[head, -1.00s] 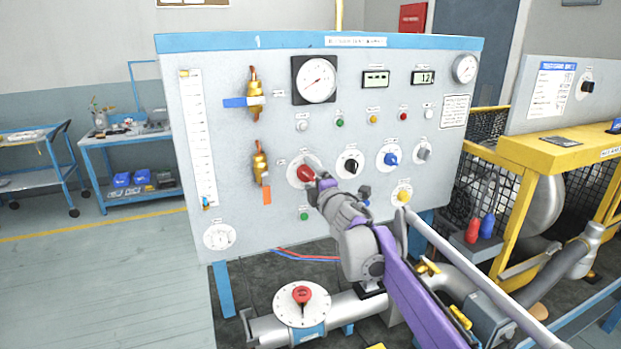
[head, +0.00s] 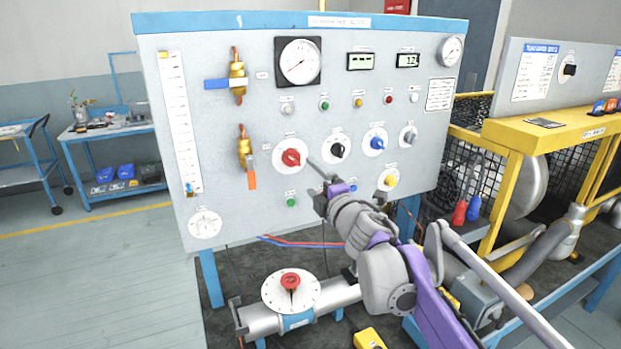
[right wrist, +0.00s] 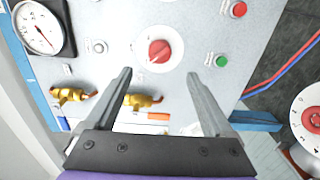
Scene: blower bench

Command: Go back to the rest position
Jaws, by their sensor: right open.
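My right gripper (head: 325,172) is in front of the upright grey panel (head: 225,195), just right of and below the red knob (head: 291,157). In the right wrist view my right gripper (right wrist: 160,85) has its two fingers wide apart with nothing between them. The red knob (right wrist: 159,51) shows there beyond the fingertips, on its white dial, apart from the fingers. My right arm reaches in from the lower right of the head view. My left gripper is in neither view.
Black (head: 337,150) and blue (head: 377,142) knobs sit right of the red one. A pipe with a red-handled dial valve (head: 290,281) lies below the panel. A yellow-framed bench (head: 505,190) stands at right. The floor at left is clear.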

